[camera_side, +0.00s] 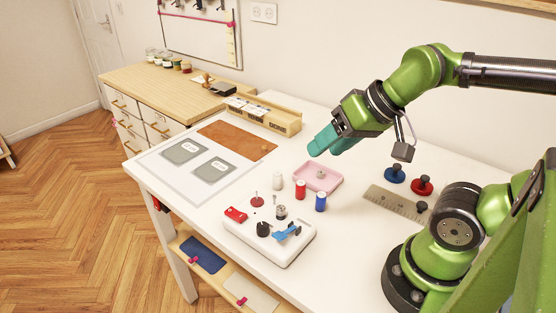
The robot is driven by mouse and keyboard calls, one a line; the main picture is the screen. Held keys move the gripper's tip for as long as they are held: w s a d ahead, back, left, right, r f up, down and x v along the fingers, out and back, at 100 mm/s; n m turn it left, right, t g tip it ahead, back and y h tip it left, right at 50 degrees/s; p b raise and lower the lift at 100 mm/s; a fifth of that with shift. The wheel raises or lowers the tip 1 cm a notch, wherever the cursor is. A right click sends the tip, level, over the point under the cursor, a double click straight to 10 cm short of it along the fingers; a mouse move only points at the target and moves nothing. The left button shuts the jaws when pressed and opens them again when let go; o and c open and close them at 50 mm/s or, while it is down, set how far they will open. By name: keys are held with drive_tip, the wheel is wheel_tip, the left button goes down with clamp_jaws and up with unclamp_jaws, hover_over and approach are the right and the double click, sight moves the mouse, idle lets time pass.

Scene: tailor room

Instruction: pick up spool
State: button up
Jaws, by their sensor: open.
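Three small spools stand upright in a row on the white table: a white spool (278,181), a red spool (300,190) and a blue spool (321,202). Which one the task means cannot be told from the picture. My gripper (322,148), with teal fingers, is open and empty. It hangs in the air above and behind the spools, over the far side of the table, and does not touch any of them.
A pink tray (335,180) holding a small metal part lies behind the spools. A white board (290,248) with small tools stands in front. A metal ruler (385,198) and blue (395,175) and red (421,187) knobbed discs lie right. A brown mat (235,140) lies left.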

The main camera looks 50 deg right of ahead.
drive_tip(key=shift+o, duration=0.3)
drive_tip(key=m+g+h, duration=0.2)
drive_tip(key=m+g, duration=0.5)
drive_tip(key=m, duration=1.1)
hover_over(321, 200)
wheel_tip(321, 200, down, 8)
drive_tip(key=d+m, duration=0.1)
drive_tip(key=m, duration=0.4)
wheel_tip(321, 200, down, 11)
drive_tip(key=shift+r, duration=0.15)
drive_tip(key=shift+w+f, duration=0.15)
drive_tip(key=shift+f, duration=1.25)
drive_tip(key=shift+w+f, duration=0.15)
drive_tip(key=shift+f, duration=1.2)
